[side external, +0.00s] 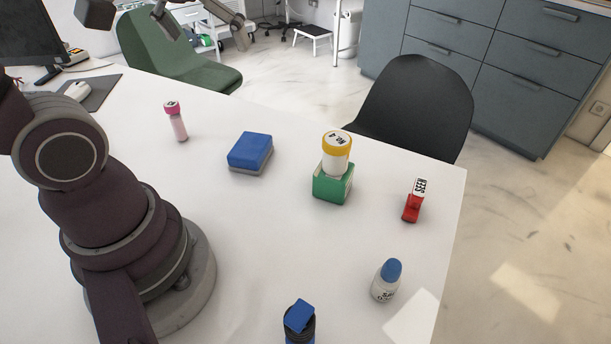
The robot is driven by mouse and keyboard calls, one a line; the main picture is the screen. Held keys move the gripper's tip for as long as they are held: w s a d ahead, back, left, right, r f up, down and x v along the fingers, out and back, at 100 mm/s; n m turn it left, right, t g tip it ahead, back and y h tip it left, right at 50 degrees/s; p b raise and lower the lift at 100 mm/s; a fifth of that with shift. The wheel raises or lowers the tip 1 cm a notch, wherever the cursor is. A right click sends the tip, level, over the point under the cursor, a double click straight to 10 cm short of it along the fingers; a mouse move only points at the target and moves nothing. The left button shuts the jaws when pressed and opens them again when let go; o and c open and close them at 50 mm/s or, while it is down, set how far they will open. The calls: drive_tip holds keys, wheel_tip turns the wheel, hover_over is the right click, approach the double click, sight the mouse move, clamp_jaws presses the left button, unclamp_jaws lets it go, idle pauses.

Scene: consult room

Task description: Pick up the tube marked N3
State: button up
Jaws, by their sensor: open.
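A slim pink tube with a darker pink cap (178,122) stands on the white table at the back left. A small pale label shows on its cap, but it is too small to read, so I cannot confirm N3. My gripper (208,38) is partly in view at the top edge, cut off by the frame. Its fingers are apart and nothing shows between them. It appears above and beyond the tube in the picture, not touching it.
On the white table (270,245) are a blue-topped block (250,151), a yellow-capped jar (336,155) on a green box (332,187), a red stamp (412,207), a blue-capped bottle (386,281) and a dark blue object (299,320). A mouse (77,91) lies at left.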

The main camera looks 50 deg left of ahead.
drive_tip(key=s+d+f+m+t+h, duration=0.1)
drive_tip(key=s+d+f+m+h, duration=0.1)
drive_tip(key=d+m, duration=0.4)
drive_tip(key=d+f+h, duration=0.1)
drive_tip(key=d, duration=0.1)
drive_tip(key=shift+d+f, duration=0.3)
drive_tip(key=shift+d, duration=0.05)
drive_tip(key=c, duration=0.7)
drive_tip(key=shift+o, duration=0.2)
